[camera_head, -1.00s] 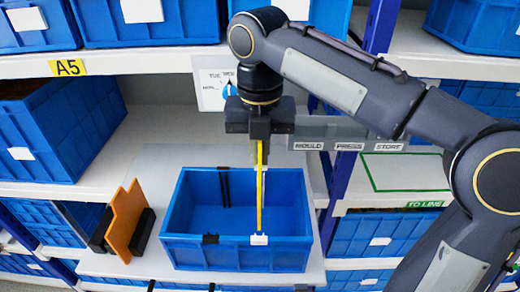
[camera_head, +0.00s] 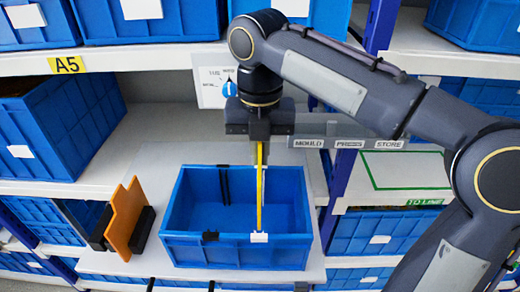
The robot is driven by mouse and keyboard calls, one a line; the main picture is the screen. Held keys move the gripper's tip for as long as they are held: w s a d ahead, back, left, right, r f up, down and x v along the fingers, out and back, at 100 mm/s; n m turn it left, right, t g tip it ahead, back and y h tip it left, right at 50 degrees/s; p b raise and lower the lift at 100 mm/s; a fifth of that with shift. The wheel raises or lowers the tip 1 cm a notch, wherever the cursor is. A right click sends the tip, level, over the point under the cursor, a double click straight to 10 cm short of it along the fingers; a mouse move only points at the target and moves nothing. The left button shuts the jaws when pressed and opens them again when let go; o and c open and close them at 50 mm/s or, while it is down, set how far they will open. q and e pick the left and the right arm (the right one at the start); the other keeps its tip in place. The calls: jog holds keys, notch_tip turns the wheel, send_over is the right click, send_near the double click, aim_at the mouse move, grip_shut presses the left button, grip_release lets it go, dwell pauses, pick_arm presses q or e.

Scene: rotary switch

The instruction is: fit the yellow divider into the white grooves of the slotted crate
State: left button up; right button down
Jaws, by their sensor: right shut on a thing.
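The slotted crate (camera_head: 190,250) is blue and open-topped and stands on a light shelf board. It has a white groove (camera_head: 259,238) on its front rim and black grooves (camera_head: 210,237) to the left of that. My right gripper (camera_head: 260,136) is above the crate, shut on the top of the yellow divider (camera_head: 259,188). The divider is seen nearly edge-on and hangs upright, its lower part at the crate, in line with the white groove. Whether its edges sit in the grooves I cannot tell. The left gripper is not in view.
An orange divider (camera_head: 125,220) stands in a black holder (camera_head: 143,228) left of the crate. Blue bins fill the shelves around. A sign strip (camera_head: 350,143) and a white card (camera_head: 212,90) are behind my right gripper.

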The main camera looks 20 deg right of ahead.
jog(key=shift+f+b, duration=0.55)
jog(key=shift+f, duration=0.35)
jog(key=shift+f+b, duration=3.95)
jog(key=shift+f, duration=1.9)
jog(key=c, duration=1.5)
grip_release()
notch_tip(320, 180, up, 8)
jog(key=shift+f+p, duration=0.1)
jog(key=shift+p, duration=0.35)
